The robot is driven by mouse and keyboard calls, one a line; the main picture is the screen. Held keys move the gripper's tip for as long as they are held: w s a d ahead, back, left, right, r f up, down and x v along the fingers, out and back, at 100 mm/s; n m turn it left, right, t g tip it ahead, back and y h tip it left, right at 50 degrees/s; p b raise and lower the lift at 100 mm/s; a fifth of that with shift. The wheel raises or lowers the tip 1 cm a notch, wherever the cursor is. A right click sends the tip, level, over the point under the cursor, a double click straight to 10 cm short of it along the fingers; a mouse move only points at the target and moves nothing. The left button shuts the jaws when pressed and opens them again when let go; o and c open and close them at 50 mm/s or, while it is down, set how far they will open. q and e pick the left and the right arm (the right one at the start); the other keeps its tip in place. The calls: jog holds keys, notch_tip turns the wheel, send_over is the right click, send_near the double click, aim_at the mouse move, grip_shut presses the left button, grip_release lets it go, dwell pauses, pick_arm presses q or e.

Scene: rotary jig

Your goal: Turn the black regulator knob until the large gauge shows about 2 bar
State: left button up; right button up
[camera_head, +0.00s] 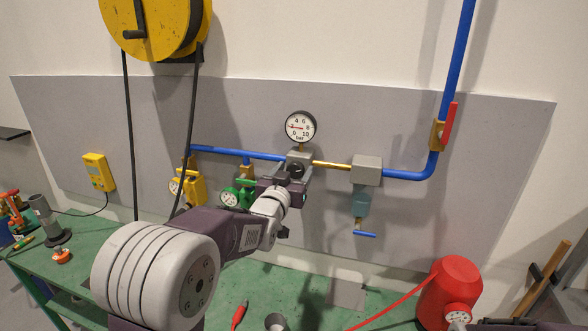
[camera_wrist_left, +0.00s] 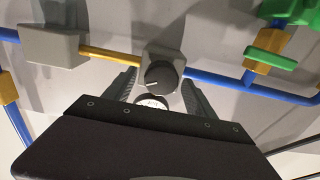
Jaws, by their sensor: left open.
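The large gauge (camera_head: 300,127) is round and white with a black rim; its red needle points left, and the exact reading is too small to tell. The black regulator knob (camera_head: 296,170) sits on a grey block below it. In the left wrist view the knob (camera_wrist_left: 161,76) shows between the fingers of my left gripper (camera_wrist_left: 158,78), which is open with a gap on each side. The gauge's edge (camera_wrist_left: 152,101) is mostly hidden there by the gripper body. My left gripper (camera_head: 294,186) also shows in the head view, in front of the knob. My right gripper is not in view.
A blue pipe (camera_head: 405,174) runs along the grey panel, with a red-handled valve (camera_head: 448,124) at right. A green valve (camera_head: 238,196) and a yellow unit (camera_head: 188,187) are left of the knob. A red tank (camera_head: 452,284) stands at lower right.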

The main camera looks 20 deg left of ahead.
pick_arm(q)
jog(key=shift+c, duration=0.2)
jog(key=c, duration=1.3)
jog(key=shift+f+m+b, duration=0.2)
jog(key=shift+m+b, duration=0.3)
jog(key=shift+b, duration=0.45)
jog(key=shift+r, duration=0.1)
jog(key=o, duration=1.3)
jog(key=shift+o, duration=0.2)
jog(key=shift+r, duration=0.1)
